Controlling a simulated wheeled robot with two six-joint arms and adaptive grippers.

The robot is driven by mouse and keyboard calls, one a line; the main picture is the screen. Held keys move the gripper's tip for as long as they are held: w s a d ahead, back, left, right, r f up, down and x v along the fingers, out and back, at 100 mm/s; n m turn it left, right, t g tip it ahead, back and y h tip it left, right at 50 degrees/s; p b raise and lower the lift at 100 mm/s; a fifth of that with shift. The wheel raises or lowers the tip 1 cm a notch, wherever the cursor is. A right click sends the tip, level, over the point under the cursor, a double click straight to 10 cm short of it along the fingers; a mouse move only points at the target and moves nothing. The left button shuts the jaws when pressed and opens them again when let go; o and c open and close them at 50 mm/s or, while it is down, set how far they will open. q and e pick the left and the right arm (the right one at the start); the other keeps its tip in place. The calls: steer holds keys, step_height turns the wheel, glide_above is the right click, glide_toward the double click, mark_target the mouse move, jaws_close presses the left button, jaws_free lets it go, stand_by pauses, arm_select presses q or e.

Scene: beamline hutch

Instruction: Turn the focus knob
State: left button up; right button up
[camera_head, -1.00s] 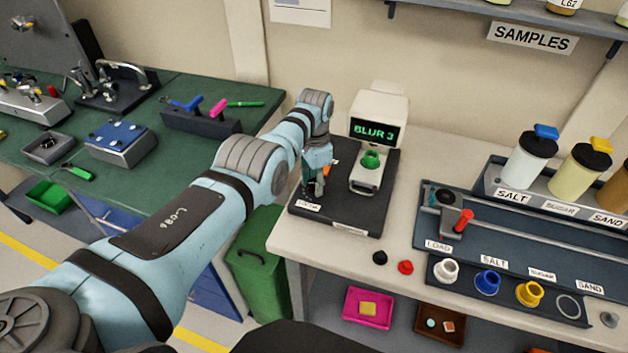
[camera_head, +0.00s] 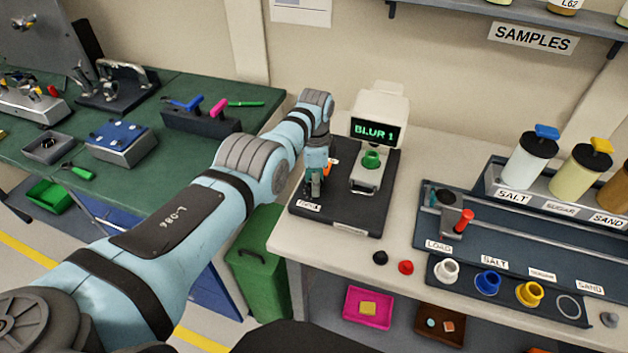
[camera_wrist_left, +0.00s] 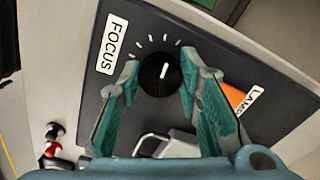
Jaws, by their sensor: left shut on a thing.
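The focus knob (camera_wrist_left: 160,74) is a round black knob with a white pointer line, beside the FOCUS label (camera_wrist_left: 114,44) in the left wrist view. White tick marks arc around one side of it. My left gripper (camera_wrist_left: 160,80) is shut on the knob, one finger on each side. In the head view my left gripper (camera_head: 313,188) is low over the front left of the black instrument base (camera_head: 345,215) and hides the knob. The instrument's screen (camera_head: 376,131) reads BLUR 1 in green. My right gripper is out of view.
An orange part (camera_wrist_left: 238,97) with a label sits close to the right finger. A green-topped stage (camera_head: 371,160) stands right of the gripper. A green bin (camera_head: 256,265) stands below left.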

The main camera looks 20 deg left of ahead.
arm_select(q)
steer(key=shift+d+f, duration=0.1)
steer(key=o, duration=1.1)
steer(key=shift+w+d, duration=0.1)
steer(key=shift+o, duration=0.2)
steer(key=shift+r, duration=0.4)
step_height(320, 180, up, 11)
